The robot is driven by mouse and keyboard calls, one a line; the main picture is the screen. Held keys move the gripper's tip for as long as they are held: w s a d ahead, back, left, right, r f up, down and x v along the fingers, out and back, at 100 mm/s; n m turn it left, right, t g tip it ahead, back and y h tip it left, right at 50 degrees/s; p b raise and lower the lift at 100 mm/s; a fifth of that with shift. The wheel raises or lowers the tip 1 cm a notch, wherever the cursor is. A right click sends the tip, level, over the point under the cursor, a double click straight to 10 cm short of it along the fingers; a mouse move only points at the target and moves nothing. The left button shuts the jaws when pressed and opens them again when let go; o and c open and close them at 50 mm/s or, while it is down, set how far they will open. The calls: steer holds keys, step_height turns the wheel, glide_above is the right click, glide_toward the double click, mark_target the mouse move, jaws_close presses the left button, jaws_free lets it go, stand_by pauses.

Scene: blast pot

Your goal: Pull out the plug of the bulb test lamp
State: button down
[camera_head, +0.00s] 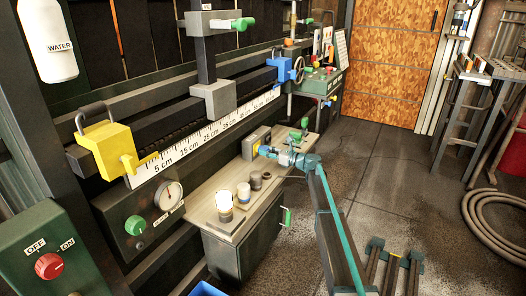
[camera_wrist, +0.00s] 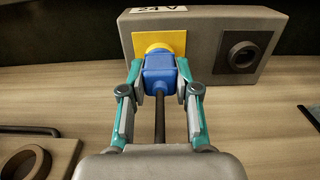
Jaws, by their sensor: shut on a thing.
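The blue plug (camera_wrist: 158,78) has a dark cable running back towards the wrist camera. Its front meets the round yellow socket (camera_wrist: 157,48) on the grey box (camera_wrist: 208,22) marked "24 V"; how deep it sits is hidden. My gripper (camera_wrist: 159,71) is shut on the plug, one teal finger on each side. In the head view my gripper (camera_head: 267,152) is at the box (camera_head: 256,139) on the bench, with a little of the blue plug showing. The bulb test lamp (camera_head: 224,199) stands glowing white at the bench's near end.
The box has a second dark round socket (camera_wrist: 241,55) on its right. Small cylindrical pieces (camera_head: 256,180) stand on the bench between the lamp and my gripper. A green valve handle (camera_head: 304,123) is beyond the box. The ruler rail (camera_head: 205,135) runs behind the bench.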

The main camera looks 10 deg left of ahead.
steer(key=shift+d, duration=0.1)
stand_by(0.3)
steer(key=shift+s+d+p, duration=0.1)
steer(key=shift+d+p, duration=0.15)
steer(key=shift+p, duration=0.1)
steer(key=shift+s+d, duration=0.15)
steer(key=shift+d, duration=0.15)
stand_by(0.4)
steer(key=shift+p+v, duration=1.15)
steer(key=shift+v, duration=0.7)
